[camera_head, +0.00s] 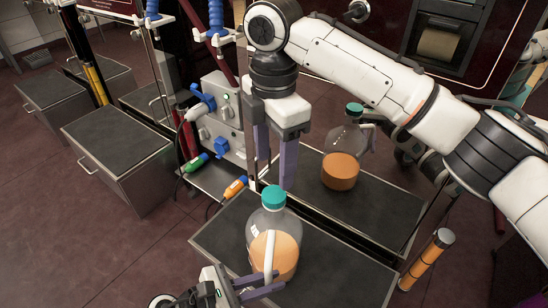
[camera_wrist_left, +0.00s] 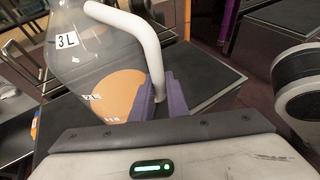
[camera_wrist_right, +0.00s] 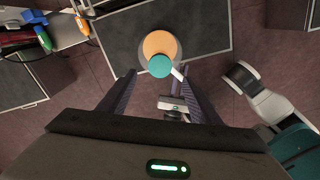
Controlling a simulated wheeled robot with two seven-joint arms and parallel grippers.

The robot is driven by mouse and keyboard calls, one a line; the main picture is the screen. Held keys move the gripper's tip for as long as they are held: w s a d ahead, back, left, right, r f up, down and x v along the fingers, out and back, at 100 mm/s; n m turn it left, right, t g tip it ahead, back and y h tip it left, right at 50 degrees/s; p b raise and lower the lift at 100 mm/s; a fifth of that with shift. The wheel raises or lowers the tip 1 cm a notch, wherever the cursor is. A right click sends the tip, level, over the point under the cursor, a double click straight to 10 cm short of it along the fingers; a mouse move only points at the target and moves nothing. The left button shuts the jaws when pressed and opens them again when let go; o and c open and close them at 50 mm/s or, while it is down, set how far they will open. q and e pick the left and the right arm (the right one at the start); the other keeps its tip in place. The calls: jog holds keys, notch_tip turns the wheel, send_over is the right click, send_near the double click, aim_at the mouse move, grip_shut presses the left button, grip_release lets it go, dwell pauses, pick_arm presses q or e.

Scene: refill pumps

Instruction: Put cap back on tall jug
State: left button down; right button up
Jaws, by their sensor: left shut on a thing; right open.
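The tall jug (camera_head: 287,258) is clear, with orange liquid, a white handle and a "3 L" label (camera_wrist_left: 67,41). It stands upright on a dark-topped cabinet. The teal cap (camera_head: 273,197) sits at the jug's mouth; whether it is screwed tight cannot be told. In the right wrist view the cap (camera_wrist_right: 159,66) is seen from above, just beyond the fingertips. My left gripper (camera_head: 264,288) is shut on the handle (camera_wrist_left: 145,40) low down. My right gripper (camera_head: 273,172) is open and empty, pointing down above the cap, not touching it.
A second capped jug (camera_head: 341,170) shows behind a panel edge and looks like a mirror reflection. A pump unit (camera_head: 220,120) with hoses, and green (camera_head: 196,162) and orange (camera_head: 234,187) connectors, lies left of the jug. The cabinet top (camera_head: 335,265) is clear right of the jug.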

aim_at(274, 194)
dwell(0.4)
jog(key=shift+f, duration=4)
jog(key=shift+c, duration=0.4)
jog(key=c, duration=1.1)
jog(key=m, duration=0.4)
jog(key=shift+m, duration=0.3)
jog(key=m, duration=0.6)
jog(key=shift+m, duration=0.3)
jog(key=o, duration=1.1)
jog(key=shift+o, duration=0.2)
